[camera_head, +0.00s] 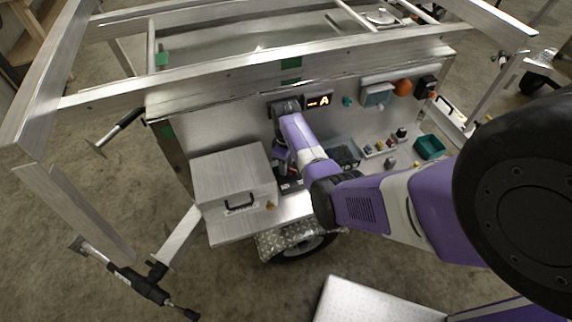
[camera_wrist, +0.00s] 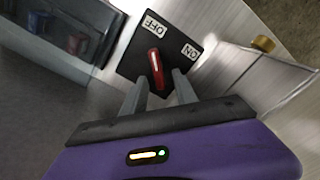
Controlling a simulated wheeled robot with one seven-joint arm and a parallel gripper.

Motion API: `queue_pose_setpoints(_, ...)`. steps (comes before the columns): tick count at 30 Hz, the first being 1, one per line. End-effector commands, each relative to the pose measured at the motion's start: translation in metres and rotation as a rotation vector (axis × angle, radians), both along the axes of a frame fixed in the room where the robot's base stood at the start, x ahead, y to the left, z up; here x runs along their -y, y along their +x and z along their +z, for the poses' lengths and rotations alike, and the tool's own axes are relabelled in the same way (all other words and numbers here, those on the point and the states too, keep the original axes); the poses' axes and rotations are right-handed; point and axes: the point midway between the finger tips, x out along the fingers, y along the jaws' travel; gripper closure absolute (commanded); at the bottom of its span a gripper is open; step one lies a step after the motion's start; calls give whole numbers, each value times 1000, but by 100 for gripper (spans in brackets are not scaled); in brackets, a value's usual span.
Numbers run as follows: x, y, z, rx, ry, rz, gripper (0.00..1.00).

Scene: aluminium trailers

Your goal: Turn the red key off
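The red key (camera_wrist: 156,70) stands on a black square plate (camera_wrist: 130,62) in the wrist view. The plate carries a white OFF label (camera_wrist: 155,24) and a white ON label (camera_wrist: 190,52). The key's upper end points up and slightly left, toward the OFF label. My gripper (camera_wrist: 160,82) is open, with its two grey fingers on either side of the key's lower part and gaps showing between. In the head view my arm reaches down to the trailer's shelf, and I cannot make out the key there.
A closed metal box (camera_head: 232,185) stands left of my gripper on the trailer. A dark transparent bin (camera_wrist: 65,40) is at upper left in the wrist view, and a brass knob (camera_wrist: 263,43) at upper right. A green bin (camera_head: 430,147) sits farther right.

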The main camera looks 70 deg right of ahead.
Motion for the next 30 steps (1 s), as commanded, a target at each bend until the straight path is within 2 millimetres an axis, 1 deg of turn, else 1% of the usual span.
queue_pose_setpoints(5, 0, 0, 3, 0, -1, -1, 65)
queue_pose_setpoints(8, 1, 1, 11, 2, -2, 0, 65)
queue_pose_setpoints(11, 1, 1, 24, 3, -3, 0, 65)
queue_pose_setpoints(15, 1, 1, 47, 3, -3, 0, 65)
queue_pose_setpoints(18, 1, 1, 61, 2, -2, 0, 65)
queue_pose_setpoints(21, 1, 0, 71, 1, -2, 0, 65)
queue_pose_setpoints(25, 0, 0, 77, 0, 0, 0, 65)
queue_pose_setpoints(30, 0, 0, 78, 0, 0, 0, 65)
